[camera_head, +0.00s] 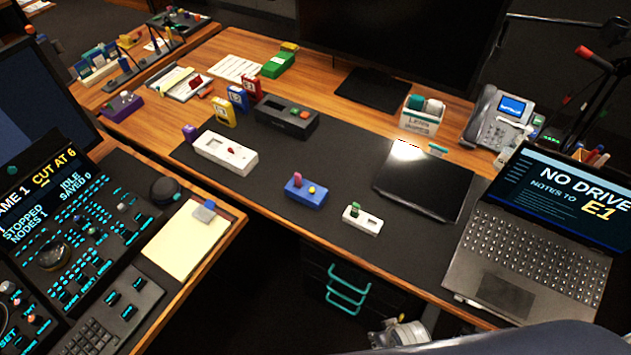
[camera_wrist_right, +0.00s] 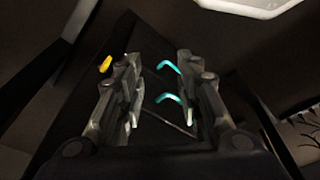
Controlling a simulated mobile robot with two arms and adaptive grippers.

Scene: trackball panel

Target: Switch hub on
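No label in view clearly reads hub. Several small switch-like devices lie on the black desk mat: a white box with a red part (camera_head: 225,152), a blue box with a pink lever and yellow button (camera_head: 306,190), a small white box with a green lever (camera_head: 362,219), and a dark grey box with a red button (camera_head: 286,117). I cannot tell which is the hub. My right gripper (camera_head: 398,333) is low at the front of the desk, below its edge. In the wrist view the right gripper (camera_wrist_right: 160,95) is open and empty. My left gripper is not in view.
A drawer unit with teal handles (camera_head: 347,290) stands under the desk. A laptop (camera_head: 510,270), phone (camera_head: 499,117) and black tablet (camera_head: 423,180) are at the right. A control console (camera_head: 70,235) and yellow notepad (camera_head: 188,240) are at the left. The mat's front middle is clear.

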